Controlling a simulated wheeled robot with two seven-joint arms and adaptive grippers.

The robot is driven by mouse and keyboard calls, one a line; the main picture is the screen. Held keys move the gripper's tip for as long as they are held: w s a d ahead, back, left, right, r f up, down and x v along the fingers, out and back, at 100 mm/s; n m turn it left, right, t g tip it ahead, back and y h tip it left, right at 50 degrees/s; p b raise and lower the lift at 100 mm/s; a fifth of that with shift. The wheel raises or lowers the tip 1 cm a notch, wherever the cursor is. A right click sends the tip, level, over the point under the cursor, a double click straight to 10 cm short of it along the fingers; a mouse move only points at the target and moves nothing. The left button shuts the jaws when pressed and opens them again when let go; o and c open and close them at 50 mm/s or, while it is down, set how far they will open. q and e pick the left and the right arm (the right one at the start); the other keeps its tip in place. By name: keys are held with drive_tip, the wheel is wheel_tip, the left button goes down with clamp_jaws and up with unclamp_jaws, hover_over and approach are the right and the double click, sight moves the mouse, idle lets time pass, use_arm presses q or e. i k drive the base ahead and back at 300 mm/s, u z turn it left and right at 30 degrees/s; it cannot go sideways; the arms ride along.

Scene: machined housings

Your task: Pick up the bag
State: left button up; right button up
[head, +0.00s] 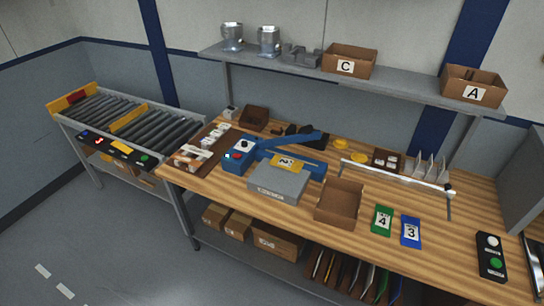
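I cannot make out anything that is clearly a bag. On the wooden workbench (420,243), a blue device with a raised lever (290,143) stands behind a grey block (277,184). A yellow tag marked 2 (287,162) lies at the block's back edge. Small white items (214,133) lie on a brown board at the bench's left end; they are too small to tell what they are. Neither of my grippers is in view.
An open brown box (339,203), a green card 4 (382,220) and a blue card 3 (411,231) sit near the front edge. A button box (491,256) is at right. A shelf (400,88) hangs above; a roller conveyor (120,115) stands left.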

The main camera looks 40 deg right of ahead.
sight(292, 165)
drive_tip(key=i, duration=0.5)
drive_tip(key=u, duration=1.55)
drive_tip(key=i, duration=0.9)
drive_tip(key=z, duration=4.05)
